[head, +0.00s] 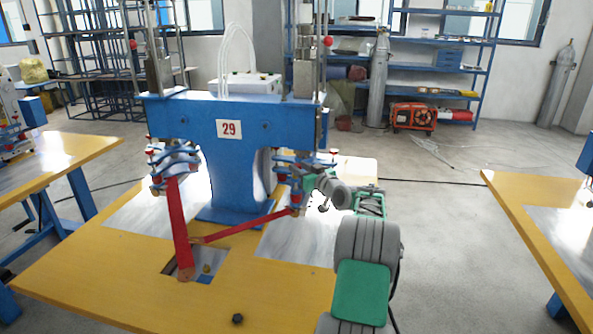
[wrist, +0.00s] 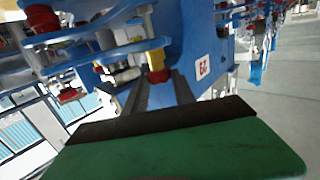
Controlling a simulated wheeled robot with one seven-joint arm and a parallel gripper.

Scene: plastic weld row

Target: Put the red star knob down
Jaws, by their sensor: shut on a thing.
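My gripper (head: 311,184) is at the right-hand head of the blue welding machine (head: 232,122), partly hidden by my own wrist. In the wrist view its two dark fingers (wrist: 159,84) reach up toward the machine. They are shut on a small red piece (wrist: 157,75), which I take for the red star knob, just below a yellow part. Its star shape cannot be made out, and the knob cannot be told apart in the head view. I cannot tell whether it touches the machine.
The machine stands on a yellow table (head: 90,262) with metal plates. Red bars (head: 178,225) slant down from its heads. A small dark nut-like piece (head: 237,318) lies near the front edge. Another yellow table (head: 505,195) is at right. Open floor (head: 445,240) lies between.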

